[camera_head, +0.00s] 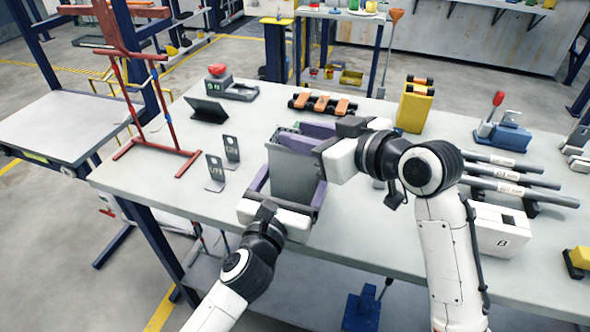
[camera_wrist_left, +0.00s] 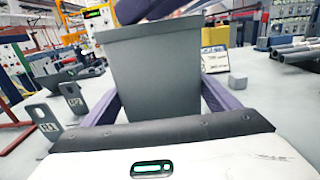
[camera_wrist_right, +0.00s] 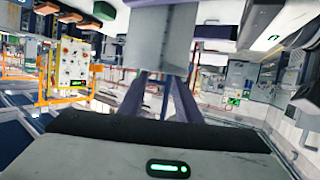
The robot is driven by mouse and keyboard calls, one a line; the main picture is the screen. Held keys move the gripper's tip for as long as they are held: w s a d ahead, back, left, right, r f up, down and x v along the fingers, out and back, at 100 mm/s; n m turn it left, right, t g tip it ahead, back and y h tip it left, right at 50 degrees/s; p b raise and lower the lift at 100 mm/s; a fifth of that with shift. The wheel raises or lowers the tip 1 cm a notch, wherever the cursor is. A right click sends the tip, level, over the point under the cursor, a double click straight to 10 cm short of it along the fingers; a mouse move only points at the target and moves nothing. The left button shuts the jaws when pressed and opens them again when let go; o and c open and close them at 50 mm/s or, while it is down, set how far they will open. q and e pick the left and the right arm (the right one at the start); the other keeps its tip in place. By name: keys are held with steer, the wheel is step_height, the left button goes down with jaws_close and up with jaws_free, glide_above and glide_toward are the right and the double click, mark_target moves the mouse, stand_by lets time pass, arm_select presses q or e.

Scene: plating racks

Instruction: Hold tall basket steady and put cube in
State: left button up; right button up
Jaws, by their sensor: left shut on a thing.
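The tall grey basket (camera_head: 294,178) stands upright near the table's front edge. My left gripper (camera_head: 286,188) is shut on it from the front, with a purple finger along each side. The basket fills the space between these fingers in the left wrist view (camera_wrist_left: 155,75). My right gripper (camera_head: 300,135) reaches in from the right at the basket's top, its purple fingers a small gap apart.
Two small numbered stands (camera_head: 215,172) are left of the basket, with a red frame (camera_head: 160,110) farther left. An orange-and-black rack (camera_head: 322,103) and a yellow block (camera_head: 414,108) stand behind. Grey rods (camera_head: 510,182) and a white box (camera_head: 502,230) lie right.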

arm_select(q)
steer(key=shift+o, duration=0.2)
steer(key=shift+w+a+f, duration=0.1)
steer(key=shift+w, duration=0.15)
steer(key=shift+c, duration=0.2)
steer(key=shift+s, duration=0.1)
arm_select(e)
steer(key=v, duration=1.1)
steer(key=shift+s+d+r, duration=0.15)
steer(key=shift+d, duration=0.1)
arm_select(q)
steer(key=shift+f, duration=0.1)
